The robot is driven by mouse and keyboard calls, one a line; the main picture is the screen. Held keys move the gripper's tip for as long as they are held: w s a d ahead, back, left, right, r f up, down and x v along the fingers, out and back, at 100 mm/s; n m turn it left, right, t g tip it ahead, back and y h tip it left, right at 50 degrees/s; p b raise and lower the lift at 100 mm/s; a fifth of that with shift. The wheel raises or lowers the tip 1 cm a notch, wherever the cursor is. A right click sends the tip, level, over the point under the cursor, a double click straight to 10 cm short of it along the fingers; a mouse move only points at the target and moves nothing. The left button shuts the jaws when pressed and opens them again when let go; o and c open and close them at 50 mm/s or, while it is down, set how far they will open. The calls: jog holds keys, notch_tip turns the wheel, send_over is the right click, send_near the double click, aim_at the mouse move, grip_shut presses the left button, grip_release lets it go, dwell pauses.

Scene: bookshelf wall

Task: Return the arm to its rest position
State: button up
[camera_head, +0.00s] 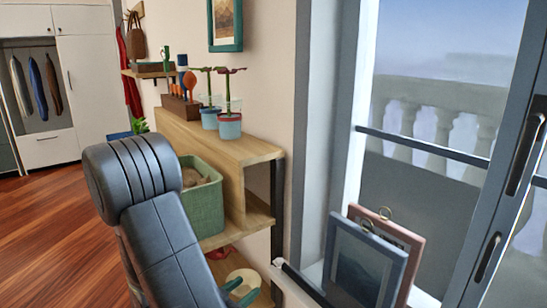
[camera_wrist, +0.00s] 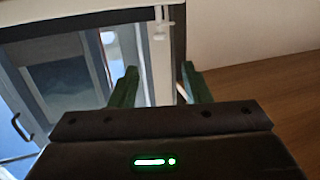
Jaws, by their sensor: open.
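My arm (camera_head: 165,230) is the dark grey jointed form at the lower left of the head view. It rises in front of the shelf unit and bends at a thick rounded joint. My gripper (camera_wrist: 159,72) shows in the wrist view with two green fingers apart and nothing between them. In the head view, green finger parts (camera_head: 243,289) show low beside the lower shelf, in front of a cream round object (camera_head: 243,279). I cannot tell whether they touch it. The rest of the gripper is hidden behind the arm.
A wooden shelf unit (camera_head: 232,150) holds two potted plants (camera_head: 229,125) and a green basket (camera_head: 203,205). Framed pictures (camera_head: 362,268) lean by the window at right. A wall shelf (camera_head: 150,73) hangs behind. Wooden floor (camera_head: 50,220) is clear at left.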

jog(key=r+y+p, duration=0.1)
jog(key=p, duration=0.1)
jog(key=d+r+g+p, duration=0.1)
jog(key=r+p, duration=0.1)
jog(key=p, duration=0.1)
jog(key=shift+r+y, duration=0.25)
jog(key=shift+y, duration=0.15)
jog(key=shift+g+p, duration=0.3)
jog(key=shift+p, duration=0.05)
